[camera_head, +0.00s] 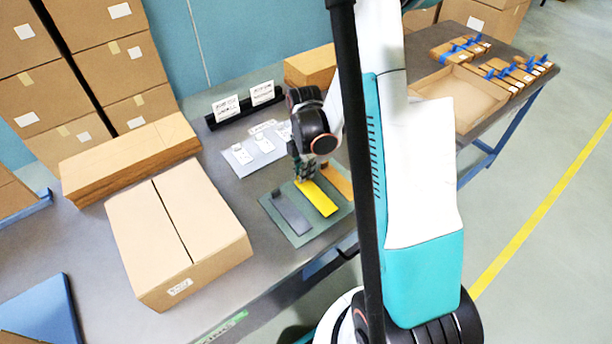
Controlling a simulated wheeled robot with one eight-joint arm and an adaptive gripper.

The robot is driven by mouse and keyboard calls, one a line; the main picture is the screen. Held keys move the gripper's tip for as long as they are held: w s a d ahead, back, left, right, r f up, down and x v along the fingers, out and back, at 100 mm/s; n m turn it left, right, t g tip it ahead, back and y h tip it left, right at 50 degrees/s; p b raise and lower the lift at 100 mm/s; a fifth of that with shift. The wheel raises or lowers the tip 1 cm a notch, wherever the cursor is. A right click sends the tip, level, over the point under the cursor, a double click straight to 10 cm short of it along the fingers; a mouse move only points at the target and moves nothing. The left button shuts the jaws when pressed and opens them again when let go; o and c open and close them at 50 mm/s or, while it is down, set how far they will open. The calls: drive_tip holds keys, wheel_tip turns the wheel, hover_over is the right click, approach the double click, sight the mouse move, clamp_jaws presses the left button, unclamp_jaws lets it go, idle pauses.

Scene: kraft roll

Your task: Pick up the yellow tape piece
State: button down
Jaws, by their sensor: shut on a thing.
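The yellow tape piece (317,198) is a flat strip lying at a slant over the green-grey mat (301,239), between a grey strip (291,212) and an orange-brown strip (338,181). My gripper (302,178) points down at the far end of the yellow piece and is shut on it. The fingertips are small and dark in this view and partly hide that end. I cannot tell whether the yellow piece is lifted off the mat.
A closed carton (172,234) and stacked flat cardboard (130,160) stand to the left. A label sheet (252,152) and a black card holder (243,112) lie behind. An open tray (455,97) and blue-clipped pieces (505,75) are at right. My arm hides part of the table.

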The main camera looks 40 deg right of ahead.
wheel_tip(320, 180, up, 19)
drive_tip(key=p, duration=0.6)
drive_tip(key=shift+r, duration=0.2)
drive_tip(key=shift+d, duration=0.1)
